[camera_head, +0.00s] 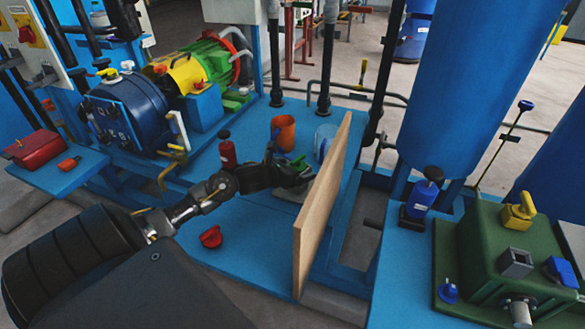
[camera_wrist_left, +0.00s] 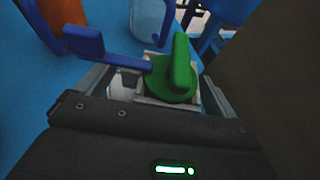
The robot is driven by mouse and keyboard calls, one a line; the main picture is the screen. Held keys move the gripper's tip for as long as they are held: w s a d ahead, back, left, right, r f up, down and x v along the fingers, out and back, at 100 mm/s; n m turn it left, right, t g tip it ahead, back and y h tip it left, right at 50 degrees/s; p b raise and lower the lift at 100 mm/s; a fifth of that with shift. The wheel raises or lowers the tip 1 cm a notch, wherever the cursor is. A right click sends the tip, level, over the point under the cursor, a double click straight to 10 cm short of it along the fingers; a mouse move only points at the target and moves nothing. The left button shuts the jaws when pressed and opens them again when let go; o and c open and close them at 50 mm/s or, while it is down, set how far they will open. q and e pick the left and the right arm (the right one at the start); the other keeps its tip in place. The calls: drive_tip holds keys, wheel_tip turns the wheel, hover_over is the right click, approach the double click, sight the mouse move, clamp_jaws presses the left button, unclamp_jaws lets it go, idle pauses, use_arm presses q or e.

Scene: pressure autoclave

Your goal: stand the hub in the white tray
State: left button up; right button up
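My left gripper (camera_head: 291,174) is low over the blue platform, beside the wooden board. In the left wrist view its fingers (camera_wrist_left: 155,92) are spread apart. A green knob-like part (camera_wrist_left: 176,76) with a raised grip is between and beyond them; it also shows in the head view (camera_head: 299,181). I cannot tell for certain whether this is the hub. Under it is a pale, square-edged thing, perhaps the white tray (camera_wrist_left: 166,103), mostly hidden by the gripper. A blue lever (camera_wrist_left: 105,48) reaches in from the left. My right gripper is out of view.
The upright wooden board (camera_head: 322,205) stands close on the right. An orange cup (camera_head: 283,132), a pale bucket (camera_head: 325,142) and a red bottle (camera_head: 228,152) stand nearby. A red part (camera_head: 211,237) lies at the front. The platform's front is mostly clear.

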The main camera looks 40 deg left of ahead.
use_arm(q)
drive_tip(key=shift+r, duration=0.15)
drive_tip(key=v, duration=1.2)
drive_tip(key=shift+p, duration=0.45)
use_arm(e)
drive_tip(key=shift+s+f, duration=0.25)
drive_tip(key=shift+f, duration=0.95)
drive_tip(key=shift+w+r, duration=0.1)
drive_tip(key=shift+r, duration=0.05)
